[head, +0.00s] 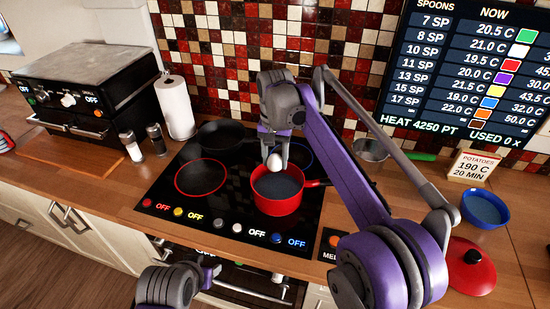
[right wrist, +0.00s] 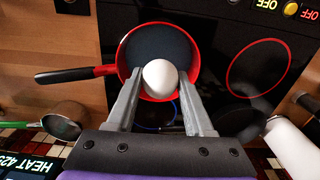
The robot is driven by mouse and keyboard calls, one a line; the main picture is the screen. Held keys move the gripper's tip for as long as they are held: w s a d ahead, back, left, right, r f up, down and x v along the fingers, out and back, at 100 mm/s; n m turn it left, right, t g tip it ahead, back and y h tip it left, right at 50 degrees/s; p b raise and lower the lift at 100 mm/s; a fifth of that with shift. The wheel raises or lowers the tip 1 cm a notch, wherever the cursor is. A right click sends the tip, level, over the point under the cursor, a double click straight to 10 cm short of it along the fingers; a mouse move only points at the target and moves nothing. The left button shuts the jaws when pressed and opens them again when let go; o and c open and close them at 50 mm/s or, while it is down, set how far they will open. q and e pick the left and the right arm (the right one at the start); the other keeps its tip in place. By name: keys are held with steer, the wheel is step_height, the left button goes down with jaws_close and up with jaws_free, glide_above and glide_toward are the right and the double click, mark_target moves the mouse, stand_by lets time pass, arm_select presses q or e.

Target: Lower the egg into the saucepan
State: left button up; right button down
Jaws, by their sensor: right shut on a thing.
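A white egg (head: 274,161) is held by my right gripper (head: 275,152) over the red saucepan (head: 279,209). In the right wrist view the egg (right wrist: 160,78) sits between the two grey fingers, which are shut on it. The saucepan (right wrist: 190,42) lies behind it, with dark liquid inside and a black-and-red handle. The egg appears above the pan's back rim in the head view; its exact height over the liquid is hard to tell. My left gripper (head: 207,264) is low in front of the counter, with its fingers unclear.
The pan stands on a black cooktop (head: 170,195) with coloured knobs reading OFF. A dark frying pan (head: 222,134) is behind left. A red lid (head: 471,268), a blue bowl (head: 486,208) and a green-handled pan (head: 371,149) are at right. Paper towel (head: 177,108) and shakers stand left.

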mark_target(275, 170)
arm_select(q)
steer(key=s+f+b, duration=0.3)
steer(key=f, duration=0.2)
steer(key=shift+f+g, duration=0.2)
steer(key=shift+g, duration=0.2)
arm_select(e)
steer(key=shift+f, duration=5.1)
arm_select(q)
steer(key=shift+s+f+b, duration=0.25)
steer(key=shift+f+b, duration=0.4)
steer(key=shift+f, duration=0.1)
steer(key=shift+s+f+b, duration=0.25)
steer(key=shift+f+b, duration=0.35)
steer(key=shift+f, duration=0.1)
arm_select(e)
steer(key=shift+f, duration=2.55)
steer(key=shift+c, duration=1)
jaws_free()
step_height(275, 170, up, 11)
steer(key=shift+f+p, duration=0.1)
steer(key=shift+p, duration=0.55)
arm_select(q)
steer(key=shift+w+r, duration=0.3)
steer(key=shift+r, duration=0.6)
